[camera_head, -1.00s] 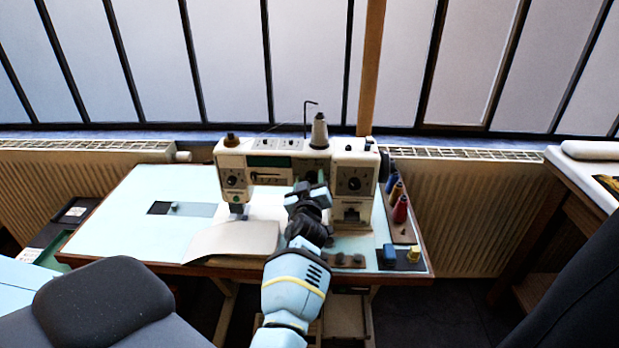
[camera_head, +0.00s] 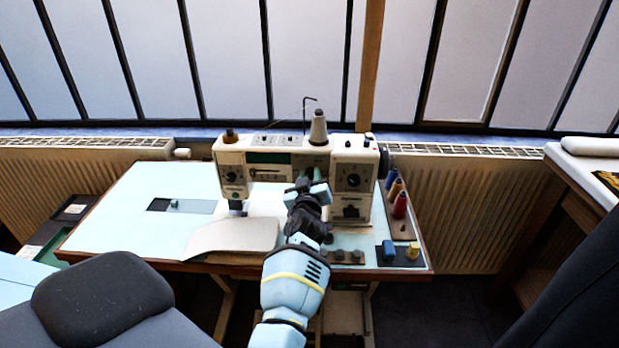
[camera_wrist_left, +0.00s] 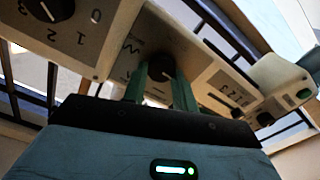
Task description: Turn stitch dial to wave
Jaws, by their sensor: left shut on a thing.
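The sewing machine (camera_head: 342,157) stands on the table with its panel facing me. My left gripper (camera_head: 305,180) is in front of the middle of that panel and covers the stitch dial in the head view. In the left wrist view, my left gripper (camera_wrist_left: 160,88) has its two green fingers on either side of the black stitch dial (camera_wrist_left: 161,67), shut on it. A zigzag mark is printed on the panel beside the dial. I cannot tell which mark the dial points to. My right gripper is not in view.
Other dials sit at the panel's left (camera_head: 231,176) and right (camera_head: 353,178). A pale cloth (camera_head: 232,234) lies at the table's front.

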